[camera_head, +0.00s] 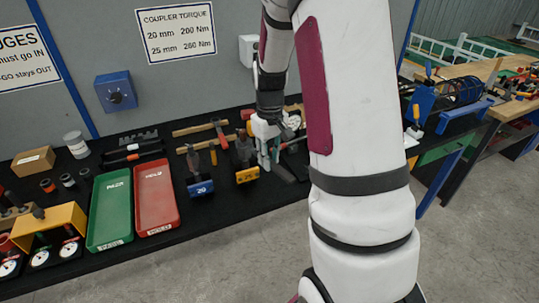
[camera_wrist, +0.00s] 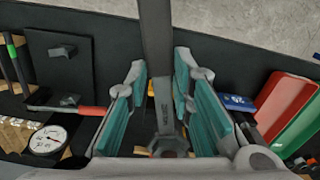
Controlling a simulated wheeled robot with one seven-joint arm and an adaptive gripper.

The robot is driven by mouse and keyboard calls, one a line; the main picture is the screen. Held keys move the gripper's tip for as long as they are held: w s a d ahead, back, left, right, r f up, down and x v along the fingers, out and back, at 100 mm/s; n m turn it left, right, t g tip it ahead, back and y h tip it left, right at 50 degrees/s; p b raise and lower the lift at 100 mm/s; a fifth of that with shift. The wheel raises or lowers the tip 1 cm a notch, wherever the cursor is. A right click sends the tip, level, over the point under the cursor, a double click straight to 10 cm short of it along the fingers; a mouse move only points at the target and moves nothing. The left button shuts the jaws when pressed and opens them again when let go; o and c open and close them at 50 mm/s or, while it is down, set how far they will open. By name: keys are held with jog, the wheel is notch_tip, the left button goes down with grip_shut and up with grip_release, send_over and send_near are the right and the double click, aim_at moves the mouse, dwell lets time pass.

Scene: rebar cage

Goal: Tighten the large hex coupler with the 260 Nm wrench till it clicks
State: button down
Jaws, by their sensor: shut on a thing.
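My gripper (camera_head: 268,152) is low over the black bench, just right of the yellow block marked 25 (camera_head: 247,176). In the wrist view its teal-padded fingers (camera_wrist: 163,105) stand on both sides of a dark grey wrench (camera_wrist: 157,35) and are shut on it. The wrench runs away from me past the fingertips and has small, unreadable lettering. A hex-shaped end (camera_wrist: 168,146) shows at its near end, partly hidden by my gripper. In the head view the grey bar (camera_head: 284,173) shows below my gripper. I cannot tell which part is the large hex coupler.
A blue block marked 20 (camera_head: 200,188) stands left of the yellow one. Red (camera_head: 156,198) and green (camera_head: 110,210) trays lie further left. Hammers (camera_head: 219,133) lie behind. A wall sign (camera_head: 176,31) gives 25 mm 260 Nm. A round dial (camera_wrist: 47,139) is at left in the wrist view.

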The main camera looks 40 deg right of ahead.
jog(key=shift+f, duration=0.25)
jog(key=shift+a, duration=0.15)
dwell(0.3)
jog(key=w+a+m, duration=0.3)
jog(key=a+m, duration=0.5)
dwell(2.1)
jog(key=shift+s+d, duration=0.15)
jog(key=shift+d, duration=0.05)
dwell(0.3)
notch_tip(320, 180, up, 9)
jog(key=p, duration=0.3)
jog(key=shift+r, duration=0.15)
dwell(1.4)
dwell(0.5)
